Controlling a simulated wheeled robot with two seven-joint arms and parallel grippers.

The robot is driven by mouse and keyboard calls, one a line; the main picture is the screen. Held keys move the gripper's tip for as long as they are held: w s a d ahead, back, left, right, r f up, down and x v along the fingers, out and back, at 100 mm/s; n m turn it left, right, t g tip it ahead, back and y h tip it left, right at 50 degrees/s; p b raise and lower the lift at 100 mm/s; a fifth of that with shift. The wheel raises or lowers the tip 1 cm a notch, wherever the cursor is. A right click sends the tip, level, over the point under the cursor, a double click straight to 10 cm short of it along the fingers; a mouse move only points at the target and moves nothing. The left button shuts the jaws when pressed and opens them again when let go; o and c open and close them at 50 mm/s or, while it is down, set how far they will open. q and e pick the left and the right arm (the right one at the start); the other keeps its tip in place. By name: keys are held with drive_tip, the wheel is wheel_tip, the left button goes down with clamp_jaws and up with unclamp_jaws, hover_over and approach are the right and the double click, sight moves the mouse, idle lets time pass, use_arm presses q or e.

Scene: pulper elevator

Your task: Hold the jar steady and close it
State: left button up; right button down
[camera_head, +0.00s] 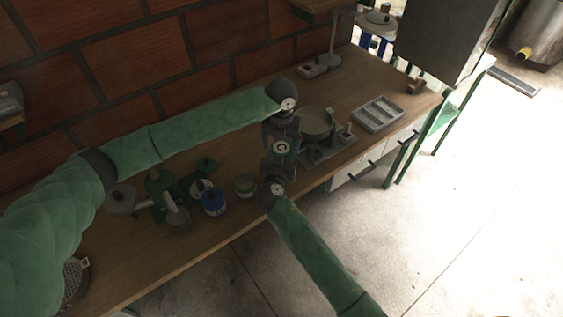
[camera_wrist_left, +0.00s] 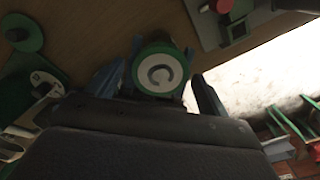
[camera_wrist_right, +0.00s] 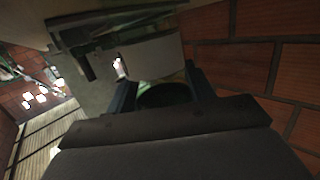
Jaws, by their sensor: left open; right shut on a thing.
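My right gripper (camera_head: 279,160) comes from the front edge and is shut on the jar. In the right wrist view a dark round shape (camera_wrist_right: 163,95) lies between the right fingers.
A blue-topped container (camera_head: 213,202) and a pale green-banded jar (camera_head: 245,185) stand left of the grippers. A round pan (camera_head: 316,122) on a stand is close on the right, with a grey tray (camera_head: 377,114) beyond. The brick wall (camera_head: 110,65) bounds the back.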

use_arm(q)
drive_tip(key=shift+f, duration=0.25)
drive_tip(key=c, duration=1)
drive_tip(key=shift+m, duration=1.6)
drive_tip(key=o, duration=1.1)
drive_tip(key=shift+r, duration=0.15)
